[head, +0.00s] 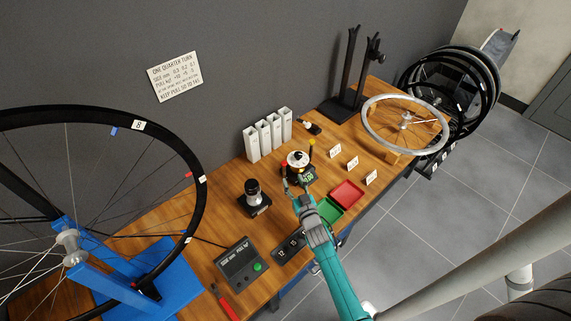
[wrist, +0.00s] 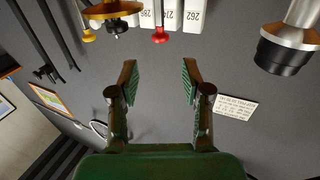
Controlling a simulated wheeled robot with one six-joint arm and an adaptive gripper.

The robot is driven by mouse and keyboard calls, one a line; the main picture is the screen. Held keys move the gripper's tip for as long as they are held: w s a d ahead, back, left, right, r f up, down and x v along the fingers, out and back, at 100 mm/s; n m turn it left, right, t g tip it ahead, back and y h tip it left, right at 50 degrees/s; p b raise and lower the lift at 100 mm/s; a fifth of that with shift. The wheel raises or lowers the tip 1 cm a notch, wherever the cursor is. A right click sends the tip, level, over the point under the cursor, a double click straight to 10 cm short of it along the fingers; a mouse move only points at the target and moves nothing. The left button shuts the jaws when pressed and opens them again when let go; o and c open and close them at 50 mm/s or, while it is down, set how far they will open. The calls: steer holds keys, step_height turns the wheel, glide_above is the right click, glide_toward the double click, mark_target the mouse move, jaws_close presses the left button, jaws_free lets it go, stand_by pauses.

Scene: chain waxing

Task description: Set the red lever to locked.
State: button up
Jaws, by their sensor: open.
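The red lever's knob (head: 284,166) shows at the left side of a round pot-like device (head: 297,160) with a black top knob. The red knob also hangs near the top middle of the wrist view (wrist: 160,36), where the picture appears upside down. A yellow knob (head: 311,143) is on the device's other side. My gripper (head: 295,186) is in front of the device, close to the red knob in the head view. In the wrist view my gripper (wrist: 155,80) has its fingers wide apart with nothing between them. The lever's setting cannot be told; its arm is mostly hidden.
White numbered tubes (head: 267,135) stand behind the device. A dark cylinder on a base (head: 255,195) is to its left. Green (head: 330,210) and red (head: 347,193) trays lie at the right front. A large wheel (head: 195,165) on a blue stand fills the left.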

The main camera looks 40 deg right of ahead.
mark_target(285, 165)
steer(key=x, duration=1)
steer(key=shift+w, duration=0.1)
jaws_close()
